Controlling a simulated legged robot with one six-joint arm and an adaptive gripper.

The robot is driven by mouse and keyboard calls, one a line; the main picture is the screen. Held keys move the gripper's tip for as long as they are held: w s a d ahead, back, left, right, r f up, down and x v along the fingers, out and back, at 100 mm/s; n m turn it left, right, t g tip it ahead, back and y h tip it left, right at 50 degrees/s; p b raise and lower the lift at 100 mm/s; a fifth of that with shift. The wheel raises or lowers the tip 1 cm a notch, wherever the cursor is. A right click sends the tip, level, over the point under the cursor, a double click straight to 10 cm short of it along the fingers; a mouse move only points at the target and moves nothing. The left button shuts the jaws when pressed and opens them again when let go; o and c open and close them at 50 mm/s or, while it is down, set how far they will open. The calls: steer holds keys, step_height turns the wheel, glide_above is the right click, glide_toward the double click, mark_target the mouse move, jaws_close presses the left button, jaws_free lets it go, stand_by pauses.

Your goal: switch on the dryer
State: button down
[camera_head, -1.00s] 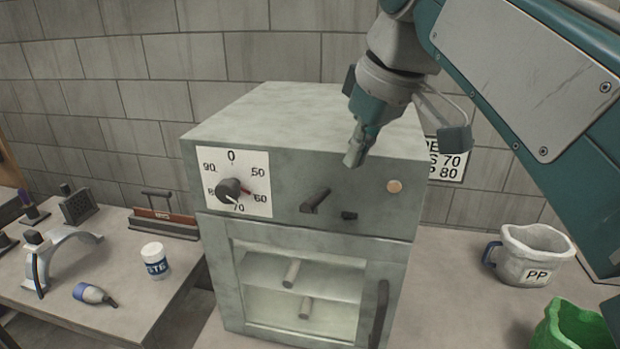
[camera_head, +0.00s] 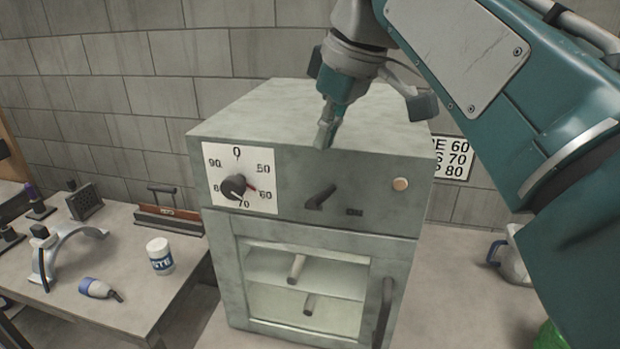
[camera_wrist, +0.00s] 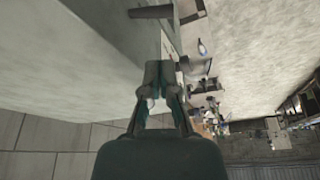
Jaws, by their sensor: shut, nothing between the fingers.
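The dryer (camera_head: 300,228) is a grey-green metal box with a glass-windowed door. Its front panel has a dark dial knob (camera_head: 233,188) on a white numbered plate, a dark slanted lever (camera_head: 320,197), a small dark rectangular part (camera_head: 354,212) and a pale orange round button or lamp (camera_head: 400,184). I cannot tell which control is the switch. My gripper (camera_head: 325,138) is shut and empty, pointing down at the panel's top edge, above the lever and apart from it. In the wrist view my closed fingers (camera_wrist: 158,73) show, with a dark bar (camera_wrist: 150,12) beyond them.
The dryer door has a dark vertical handle (camera_head: 383,312). A lower table at left holds a white jar (camera_head: 160,256), a bulb-like bottle (camera_head: 98,288) and a toolbox-like rack (camera_head: 168,212). A grey jug (camera_head: 512,262) stands right, partly behind my arm. A tiled wall is behind.

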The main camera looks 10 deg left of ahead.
mark_target(322, 201)
steer(key=x, duration=0.8)
steer(key=shift+s+d+n+g, duration=0.1)
steer(key=shift+d+n+g, duration=0.1)
steer(key=shift+n, duration=0.5)
steer(key=shift+s+d+n+g, duration=0.1)
steer(key=shift+s+d+n, duration=0.1)
steer(key=shift+n, duration=0.5)
steer(key=shift+s+d+n+g, duration=0.1)
steer(key=shift+d+n+g, duration=0.15)
steer(key=shift+n, duration=0.55)
steer(key=shift+s+d+n+g, duration=0.1)
steer(key=shift+d+n+g, duration=0.15)
steer(key=shift+n, duration=0.55)
steer(key=shift+s+d, duration=0.1)
steer(key=shift+d, duration=0.35)
steer(key=shift+s+d, duration=0.55)
steer(key=shift+s, duration=0.1)
steer(key=shift+r, duration=0.15)
